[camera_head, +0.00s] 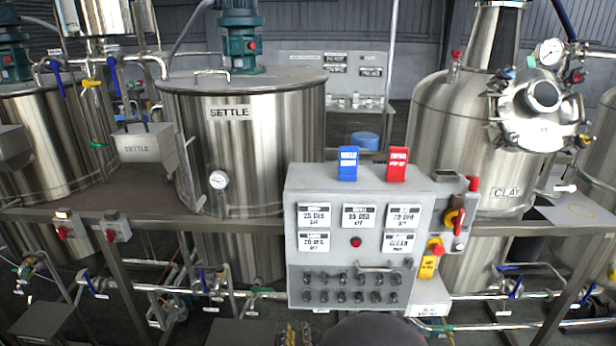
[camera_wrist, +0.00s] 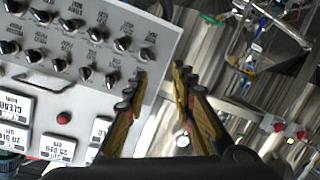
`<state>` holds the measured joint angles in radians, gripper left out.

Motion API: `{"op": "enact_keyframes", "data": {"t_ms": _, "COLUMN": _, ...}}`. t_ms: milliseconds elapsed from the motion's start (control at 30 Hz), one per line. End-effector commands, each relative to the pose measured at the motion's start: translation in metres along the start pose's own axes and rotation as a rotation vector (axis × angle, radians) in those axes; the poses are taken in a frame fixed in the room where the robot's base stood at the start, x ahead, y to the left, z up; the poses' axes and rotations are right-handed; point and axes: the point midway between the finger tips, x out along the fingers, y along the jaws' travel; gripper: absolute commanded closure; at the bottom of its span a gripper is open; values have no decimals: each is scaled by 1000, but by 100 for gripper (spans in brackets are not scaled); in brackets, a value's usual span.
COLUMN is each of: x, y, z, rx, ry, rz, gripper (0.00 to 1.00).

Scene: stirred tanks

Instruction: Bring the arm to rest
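My gripper (camera_wrist: 160,72) shows in the wrist view with its two black and yellow fingers apart and nothing between them. The grey control panel (camera_wrist: 80,92) lies beyond the fingers, to the left, and appears turned over in that view. I see no contact between the fingers and the panel, but the distance is hard to judge. In the head view, the same control panel (camera_head: 336,258) stands at the centre. A dark rounded part of my arm rises at the bottom edge, in front of the panel. The fingers are not clear there.
Steel tanks marked SETTLE (camera_head: 245,150) and CLAY (camera_head: 450,125) stand behind the panel on a bench (camera_head: 120,190). Blue (camera_head: 348,163) and red (camera_head: 397,164) switches stick up from the panel's top. A yellow-red switch (camera_head: 432,258) is at its right side. Pipes and valves (camera_head: 210,285) run below.

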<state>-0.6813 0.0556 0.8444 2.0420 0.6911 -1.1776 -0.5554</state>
Motion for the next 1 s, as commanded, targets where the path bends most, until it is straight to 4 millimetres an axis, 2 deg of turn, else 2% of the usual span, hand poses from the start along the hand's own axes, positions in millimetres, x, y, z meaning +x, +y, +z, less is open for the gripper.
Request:
{"op": "enact_keyframes", "data": {"t_ms": 33, "x": -4, "y": -16, "z": 22, "rx": 16, "ry": -74, "rz": -64, "gripper": 74}}
{"op": "enact_keyframes", "data": {"t_ms": 100, "x": -13, "y": -40, "z": 46, "rx": 46, "ry": -183, "rz": -161, "gripper": 74}}
{"op": "enact_keyframes", "data": {"t_ms": 200, "x": -32, "y": -68, "z": 66, "rx": 87, "ry": -324, "rz": -286, "gripper": 74}}
{"op": "enact_keyframes", "data": {"t_ms": 333, "x": -64, "y": -84, "z": 74, "rx": 135, "ry": -496, "rz": -413, "gripper": 74}}
{"op": "enact_keyframes", "data": {"t_ms": 467, "x": -99, "y": -78, "z": 72, "rx": 170, "ry": -658, "rz": -504, "gripper": 74}}
{"op": "enact_keyframes", "data": {"t_ms": 567, "x": -128, "y": -60, "z": 63, "rx": 190, "ry": -770, "rz": -548, "gripper": 74}}
{"op": "enact_keyframes", "data": {"t_ms": 667, "x": -159, "y": -31, "z": 51, "rx": 203, "ry": -874, "rz": -569, "gripper": 74}}
{"op": "enact_keyframes", "data": {"t_ms": 767, "x": -192, "y": 10, "z": 38, "rx": 211, "ry": -965, "rz": -562, "gripper": 74}}
{"op": "enact_keyframes", "data": {"t_ms": 1000, "x": -272, "y": 139, "z": 4, "rx": 255, "ry": -1065, "rz": -417, "gripper": 74}}
